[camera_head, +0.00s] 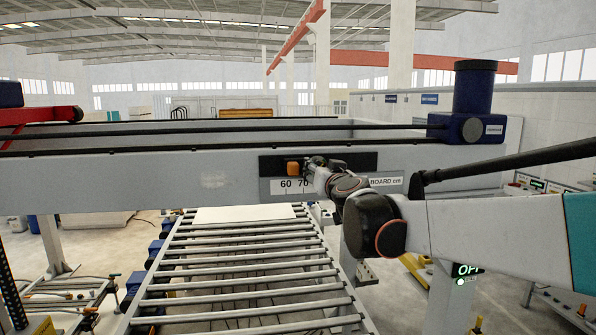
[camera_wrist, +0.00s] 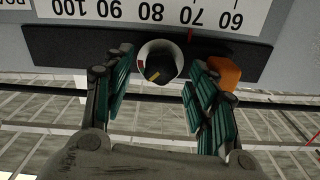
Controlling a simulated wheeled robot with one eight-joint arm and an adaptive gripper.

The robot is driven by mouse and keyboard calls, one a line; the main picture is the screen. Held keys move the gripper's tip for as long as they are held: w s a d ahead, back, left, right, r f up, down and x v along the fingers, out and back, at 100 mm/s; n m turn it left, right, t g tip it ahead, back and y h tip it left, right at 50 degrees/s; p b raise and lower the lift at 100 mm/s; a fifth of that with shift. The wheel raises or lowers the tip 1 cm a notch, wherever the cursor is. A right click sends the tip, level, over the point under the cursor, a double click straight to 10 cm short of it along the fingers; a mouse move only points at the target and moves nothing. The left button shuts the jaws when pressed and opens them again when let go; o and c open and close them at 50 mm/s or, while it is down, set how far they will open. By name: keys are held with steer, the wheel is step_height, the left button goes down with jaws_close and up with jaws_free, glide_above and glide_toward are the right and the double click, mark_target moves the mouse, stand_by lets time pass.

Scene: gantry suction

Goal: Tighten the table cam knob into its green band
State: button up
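The cam knob (camera_wrist: 158,70) is a round black knob with a yellow pointer, set in a pale ring on a dark slotted rail. A small red patch shows on the ring at the left. I cannot make out a green band. My gripper (camera_wrist: 158,72) is open, its teal-padded fingers on either side of the knob and apart from it. In the head view, my gripper (camera_head: 318,172) is at the front of the beam, and its wrist hides the knob there.
An orange block (camera_wrist: 224,72) sits close beside the right finger on the dark rail (camera_wrist: 60,47). A white centimetre scale (camera_wrist: 150,12) runs along the beam (camera_head: 215,180). A roller conveyor (camera_head: 240,262) lies below. A blue motor unit (camera_head: 472,126) stands at the beam's right end.

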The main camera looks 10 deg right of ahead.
steer(key=s, duration=1.2)
